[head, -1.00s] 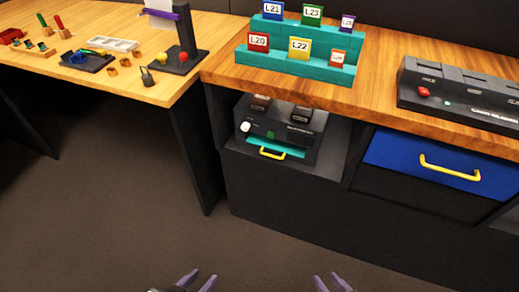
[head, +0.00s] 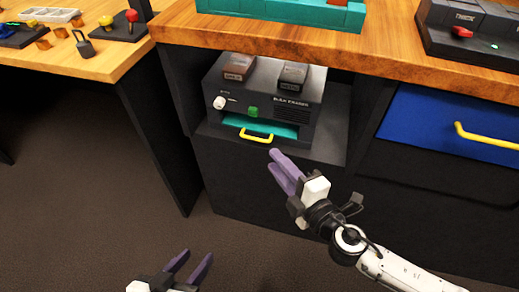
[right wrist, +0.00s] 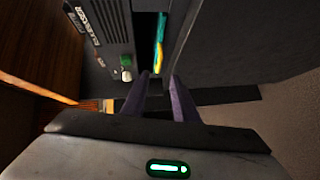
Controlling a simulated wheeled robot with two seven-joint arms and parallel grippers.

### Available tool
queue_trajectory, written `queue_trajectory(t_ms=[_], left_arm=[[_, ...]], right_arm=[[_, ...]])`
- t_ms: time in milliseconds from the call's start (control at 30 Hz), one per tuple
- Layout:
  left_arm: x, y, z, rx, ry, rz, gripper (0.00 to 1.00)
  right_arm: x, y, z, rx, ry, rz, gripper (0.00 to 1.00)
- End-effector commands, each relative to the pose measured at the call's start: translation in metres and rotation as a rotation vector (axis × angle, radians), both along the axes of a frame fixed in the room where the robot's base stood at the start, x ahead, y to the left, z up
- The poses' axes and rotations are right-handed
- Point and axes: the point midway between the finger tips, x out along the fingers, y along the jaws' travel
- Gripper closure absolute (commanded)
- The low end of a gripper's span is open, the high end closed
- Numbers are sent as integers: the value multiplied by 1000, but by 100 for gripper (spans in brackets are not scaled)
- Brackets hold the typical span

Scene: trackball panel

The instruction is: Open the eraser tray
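The bulk eraser (head: 285,103), a dark grey box with a white knob and a green button, stands on the shelf under the wooden counter. Its teal tray (head: 232,119) shows in the front slot, with a yellow handle (head: 257,138) at its front. In the right wrist view the handle (right wrist: 158,58) shows beyond the fingertips. My right gripper (head: 272,160) is open and empty, just below and right of the handle, apart from it in the head view. My left gripper (head: 198,255) is open and empty, low over the floor.
Two small dark blocks (head: 239,66) (head: 293,75) sit on top of the eraser. A blue drawer with a yellow handle (head: 485,137) is to the right. The counter edge (head: 330,55) overhangs the shelf. The floor in front is free.

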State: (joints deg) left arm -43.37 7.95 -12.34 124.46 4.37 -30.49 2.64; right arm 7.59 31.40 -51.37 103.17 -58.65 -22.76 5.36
Motion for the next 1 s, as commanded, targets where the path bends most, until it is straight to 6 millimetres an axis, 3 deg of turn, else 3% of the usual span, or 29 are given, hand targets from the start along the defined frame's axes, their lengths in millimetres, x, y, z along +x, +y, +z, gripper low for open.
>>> queue_trajectory(t_ms=[300, 500, 900, 1000], left_arm=[[0, 0, -4, -4, -2, 2, 62], [-2, -1, -8, -8, 9, 1, 62], [7, -4, -1, -9, -2, -7, 62], [7, -4, -1, -9, -2, -7, 62]], right_arm=[[51, 27, -7, 2, -1, -2, 74], [74, 39, -12, 4, 1, -3, 74], [83, 43, -13, 5, 3, -3, 74], [83, 43, -13, 5, 3, -3, 87]])
